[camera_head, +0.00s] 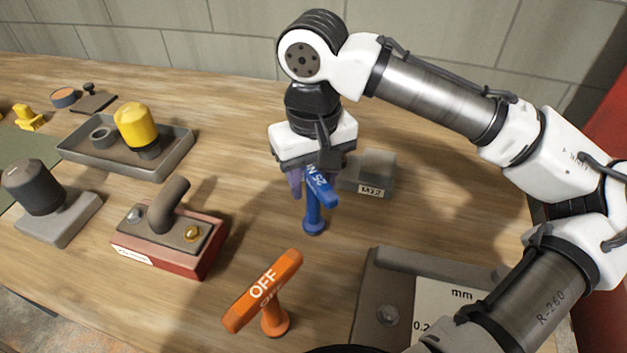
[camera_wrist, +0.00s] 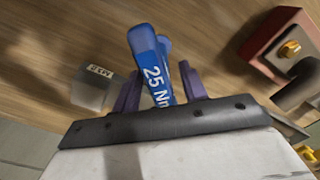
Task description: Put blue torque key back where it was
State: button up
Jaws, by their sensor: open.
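The blue torque key (camera_head: 314,209) stands upright on the wooden bench in the head view, its crossbar marked "25 N". My gripper (camera_head: 312,188) is above and around it, pointing down, with a purple finger showing beside the key. In the wrist view the key (camera_wrist: 156,70) lies between the two purple fingers of my gripper (camera_wrist: 160,90), its label reading "25 Nm". The fingers stand apart; whether either touches the key cannot be told. The key's stem is partly hidden in the wrist view.
A grey block (camera_head: 376,168) labelled like "M12" stands right behind the key. An orange "OFF" key (camera_head: 266,292) stands in front. A red-based block with a lever (camera_head: 170,240) is at left, a grey tray (camera_head: 75,153) behind it. A plate marked "mm" (camera_head: 461,294) lies front right.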

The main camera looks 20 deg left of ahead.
notch_tip(320, 180, up, 11)
jog(key=shift+b, duration=0.35)
